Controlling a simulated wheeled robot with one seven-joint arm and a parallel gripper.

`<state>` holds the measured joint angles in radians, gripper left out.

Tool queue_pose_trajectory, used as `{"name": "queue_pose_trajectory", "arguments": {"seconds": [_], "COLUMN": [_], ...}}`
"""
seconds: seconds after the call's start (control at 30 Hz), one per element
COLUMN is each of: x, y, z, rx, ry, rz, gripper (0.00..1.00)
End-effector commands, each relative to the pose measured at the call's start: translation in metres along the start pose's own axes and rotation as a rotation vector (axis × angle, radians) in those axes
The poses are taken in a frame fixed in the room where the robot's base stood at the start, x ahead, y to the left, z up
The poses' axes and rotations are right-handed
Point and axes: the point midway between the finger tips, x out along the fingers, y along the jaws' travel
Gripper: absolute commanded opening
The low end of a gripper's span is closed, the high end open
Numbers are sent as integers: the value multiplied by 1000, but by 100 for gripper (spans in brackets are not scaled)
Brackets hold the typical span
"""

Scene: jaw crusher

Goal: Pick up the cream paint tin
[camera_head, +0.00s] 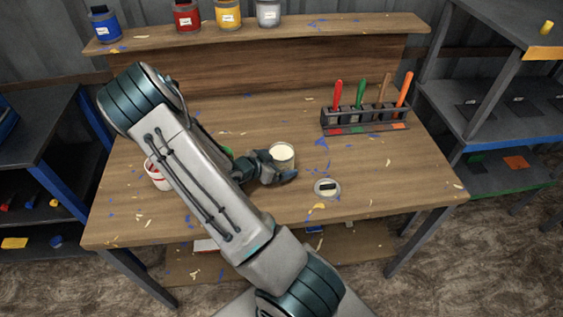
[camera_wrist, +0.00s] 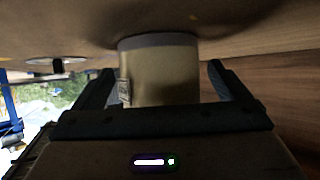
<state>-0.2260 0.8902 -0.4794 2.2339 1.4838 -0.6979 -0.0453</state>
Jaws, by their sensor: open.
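The cream paint tin (camera_head: 281,157) stands upright and open on the wooden workbench, with pale paint showing at its top. In the wrist view the tin (camera_wrist: 160,75) is in the middle, its side turned to the camera and a small label at its left edge. My gripper (camera_head: 277,172) is at the tin, low over the bench. In the wrist view its fingers (camera_wrist: 161,82) are apart, one on each side of the tin, with gaps visible between the fingers and the tin. The tin's lower part is partly hidden by my gripper in the head view.
A round lid (camera_head: 327,188) with a dark mark lies on the bench, right of the tin. A red and white container (camera_head: 158,174) stands left, partly behind my arm. A tool rack (camera_head: 365,120) is at the back right. Several paint tins stand on the upper shelf (camera_head: 330,27).

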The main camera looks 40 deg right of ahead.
Motion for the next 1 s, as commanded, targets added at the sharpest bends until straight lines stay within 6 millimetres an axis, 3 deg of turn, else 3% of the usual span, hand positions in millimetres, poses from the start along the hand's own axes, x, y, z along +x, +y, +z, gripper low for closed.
{"name": "queue_pose_trajectory", "arguments": {"seconds": [0.17, 0.27, 0.4, 0.43, 0.77, 1.0], "x": [0, 0, 0, 0, -1, -9], "y": [0, 0, 0, 0, 0, 0], "z": [0, 0, 0, -1, -3, -18], "rx": [0, 0, 0, 1, 2, 4], "ry": [0, 0, 0, 2, 2, 2], "rz": [0, 0, 0, 0, 0, 0], "gripper": [95, 73, 34, 30, 30, 30]}}
